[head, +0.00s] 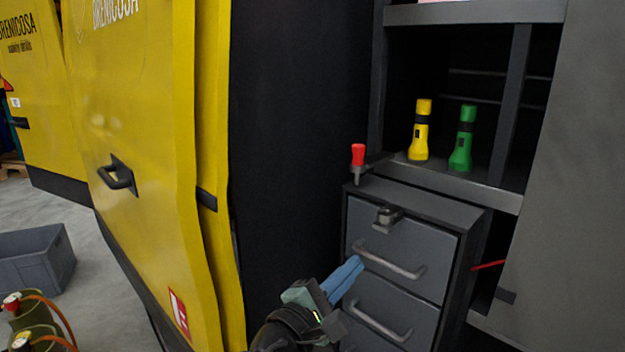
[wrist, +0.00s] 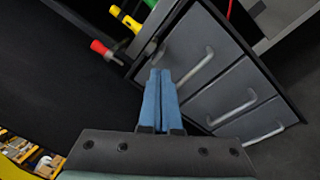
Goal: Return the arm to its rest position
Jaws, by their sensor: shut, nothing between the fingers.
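My gripper (head: 343,279) is at the lower middle of the head view, in front of the grey drawer cabinet (head: 408,256). Its blue fingers are together with nothing between them. The fingers also show in the wrist view (wrist: 160,98), pointing up toward the cabinet (wrist: 207,73). From these views I cannot tell whether the fingertips touch the cabinet front. The drawers look closed.
A red-handled tool (head: 358,156) stands on the cabinet's top left. A yellow flashlight (head: 419,130) and a green flashlight (head: 461,139) stand on the shelf (head: 455,182). Yellow panels (head: 140,130) are left. A grey crate (head: 36,262) and extinguishers (head: 35,325) are lower left.

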